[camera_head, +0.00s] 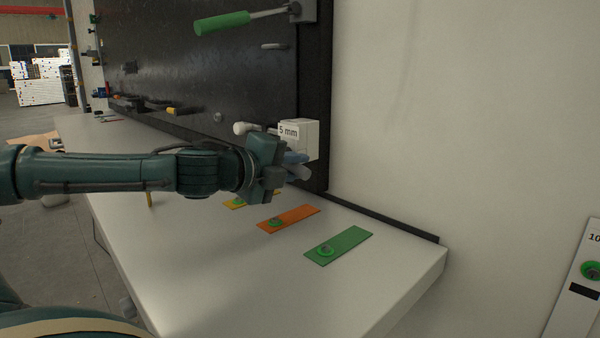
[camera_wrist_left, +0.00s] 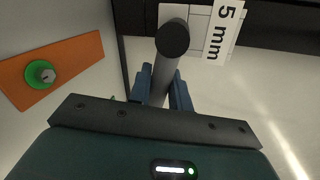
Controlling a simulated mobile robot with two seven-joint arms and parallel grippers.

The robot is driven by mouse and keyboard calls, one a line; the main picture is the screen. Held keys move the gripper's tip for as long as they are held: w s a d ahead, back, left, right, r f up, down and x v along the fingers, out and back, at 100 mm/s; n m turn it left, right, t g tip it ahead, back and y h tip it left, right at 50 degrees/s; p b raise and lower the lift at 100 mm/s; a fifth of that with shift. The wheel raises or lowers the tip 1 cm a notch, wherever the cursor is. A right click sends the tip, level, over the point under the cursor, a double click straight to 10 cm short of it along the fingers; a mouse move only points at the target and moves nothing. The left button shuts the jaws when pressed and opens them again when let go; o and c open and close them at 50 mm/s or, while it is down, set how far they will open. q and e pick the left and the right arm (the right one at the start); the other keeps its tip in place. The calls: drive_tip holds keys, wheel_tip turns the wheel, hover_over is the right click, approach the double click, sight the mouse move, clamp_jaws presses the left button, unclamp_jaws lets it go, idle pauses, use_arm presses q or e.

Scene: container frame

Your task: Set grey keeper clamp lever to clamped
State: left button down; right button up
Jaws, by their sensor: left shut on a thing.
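The grey lever (camera_wrist_left: 172,42) of the keeper clamp runs down between my gripper fingers in the left wrist view, its round end towards the camera. It is at a white block labelled "5 mm" (camera_head: 289,130), mounted by the dark panel's right edge. My left gripper (camera_head: 297,159) is shut on the lever just below the block; its fingers (camera_wrist_left: 164,88) lie on both sides of it. My right gripper is not in view.
A white bench below carries an orange plate (camera_head: 301,213) and a green plate (camera_head: 352,241), each with a green ring. A pale knob (camera_head: 240,128) is left of the block. A green-handled lever (camera_head: 222,22) is higher up.

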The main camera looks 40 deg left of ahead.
use_arm(q)
drive_tip(key=shift+r+n+h+p, duration=0.45)
drive_tip(key=shift+r+n, duration=0.1)
drive_tip(key=shift+n, duration=0.35)
drive_tip(key=c, duration=1.3)
unclamp_jaws()
drive_tip(key=shift+c, duration=0.2)
drive_tip(key=shift+s, duration=0.1)
drive_tip(key=b+v, duration=0.2)
drive_tip(key=v, duration=1.1)
drive_tip(key=shift+b, duration=0.35)
drive_tip(key=shift+d, duration=0.1)
